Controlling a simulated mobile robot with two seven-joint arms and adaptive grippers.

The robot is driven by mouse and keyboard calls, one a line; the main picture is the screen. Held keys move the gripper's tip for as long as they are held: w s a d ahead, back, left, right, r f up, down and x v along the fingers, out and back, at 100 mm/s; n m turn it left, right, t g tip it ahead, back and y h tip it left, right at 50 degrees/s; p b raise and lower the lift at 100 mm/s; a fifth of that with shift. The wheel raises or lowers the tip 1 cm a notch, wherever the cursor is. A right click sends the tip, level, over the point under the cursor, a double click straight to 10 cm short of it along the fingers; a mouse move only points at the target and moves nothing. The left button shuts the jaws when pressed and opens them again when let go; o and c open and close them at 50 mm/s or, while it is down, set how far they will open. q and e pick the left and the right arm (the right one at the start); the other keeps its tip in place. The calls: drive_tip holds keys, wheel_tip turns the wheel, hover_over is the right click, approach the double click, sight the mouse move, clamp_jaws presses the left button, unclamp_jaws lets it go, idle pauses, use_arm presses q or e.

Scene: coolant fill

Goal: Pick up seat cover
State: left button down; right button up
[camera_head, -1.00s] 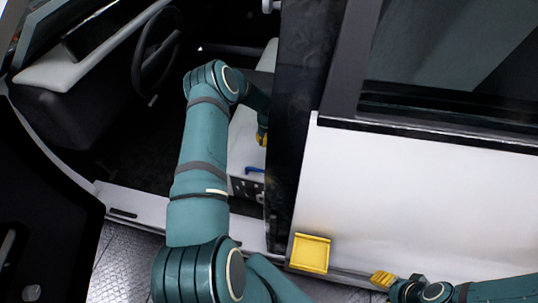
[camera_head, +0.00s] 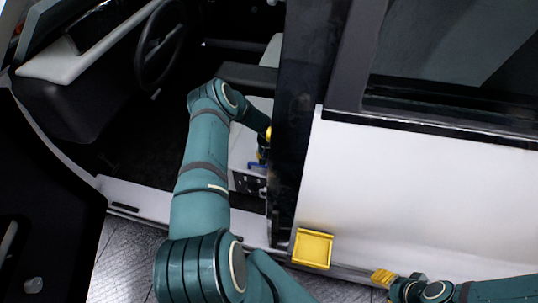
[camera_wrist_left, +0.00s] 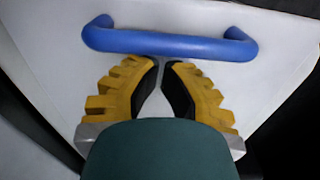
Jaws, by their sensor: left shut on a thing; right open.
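The seat cover (camera_head: 243,145) is a pale grey panel inside the vehicle's door opening, partly hidden by my left arm and the dark door pillar. In the left wrist view, the blue handle (camera_wrist_left: 170,43) runs across the pale cover (camera_wrist_left: 215,85). The yellow fingers of my left gripper (camera_wrist_left: 160,65) meet at the handle's middle and are shut on it. My right gripper (camera_head: 383,277) is open and empty, low by the door's lower edge.
A steering wheel (camera_head: 160,45) and dashboard are at the upper left. The dark pillar (camera_head: 295,120) stands right beside my left gripper. A white door panel (camera_head: 420,195) fills the right, with a yellow square tray (camera_head: 312,249) at its lower left. A pale sill (camera_head: 150,205) crosses below the opening.

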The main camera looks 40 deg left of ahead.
sight(263, 173)
use_arm(q)
drive_tip(key=shift+s+d, duration=0.1)
drive_tip(key=shift+s, duration=0.2)
drive_tip(key=shift+s+d+p, duration=0.15)
drive_tip(key=shift+s+d, duration=0.1)
drive_tip(key=shift+s, duration=0.35)
drive_tip(key=shift+s+d+p, duration=0.1)
drive_tip(key=shift+s+d, duration=0.2)
drive_tip(key=shift+s, duration=0.35)
drive_tip(key=shift+s+d+p, duration=0.15)
drive_tip(key=shift+s+d, duration=0.1)
drive_tip(key=shift+s, duration=0.35)
drive_tip(key=shift+r, duration=0.1)
